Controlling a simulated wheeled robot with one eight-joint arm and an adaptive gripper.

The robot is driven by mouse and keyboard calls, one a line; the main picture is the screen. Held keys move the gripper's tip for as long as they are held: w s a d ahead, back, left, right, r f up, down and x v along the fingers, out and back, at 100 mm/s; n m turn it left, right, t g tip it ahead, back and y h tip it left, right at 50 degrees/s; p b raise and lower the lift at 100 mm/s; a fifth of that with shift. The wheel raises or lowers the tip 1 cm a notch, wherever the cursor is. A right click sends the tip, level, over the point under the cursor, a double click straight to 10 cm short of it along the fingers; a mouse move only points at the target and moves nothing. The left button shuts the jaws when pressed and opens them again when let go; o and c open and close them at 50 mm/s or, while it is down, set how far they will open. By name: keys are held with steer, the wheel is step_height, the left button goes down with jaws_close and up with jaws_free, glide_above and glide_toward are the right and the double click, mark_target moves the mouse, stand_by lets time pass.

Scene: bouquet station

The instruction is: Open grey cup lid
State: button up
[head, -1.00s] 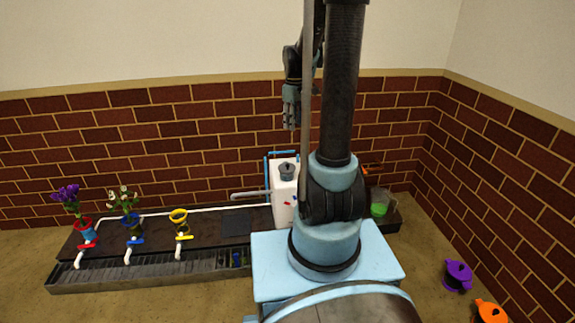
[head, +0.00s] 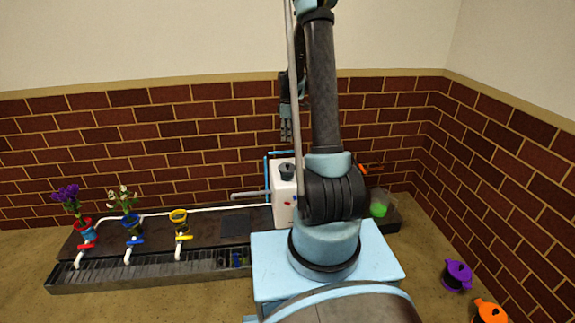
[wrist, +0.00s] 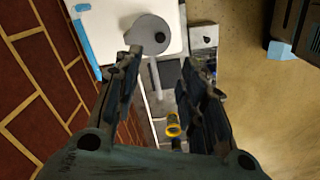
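The grey lid (head: 287,171), round with a dark knob, sits on top of the white box (head: 283,202) in the head view. In the wrist view the grey lid (wrist: 150,33) lies at the top, just beyond the fingertips, on the white box top (wrist: 117,22). My gripper (head: 287,138) points down above the lid, apart from it. In the wrist view my gripper (wrist: 163,68) has its two fingers spread with nothing between them. The left fingertip overlaps the lid's lower left edge in that view.
A blue frame (head: 267,172) rises behind the white box. Purple (head: 457,275) and orange (head: 489,312) pots sit at the right. Flower pots and a yellow ring cup (head: 179,216) stand left by taps. A brick wall is close behind.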

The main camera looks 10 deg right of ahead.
mark_target(288, 165)
step_height(288, 165, down, 16)
steer(key=shift+f, duration=0.1)
stand_by(0.6)
steer(key=shift+c, duration=0.4)
jaws_close()
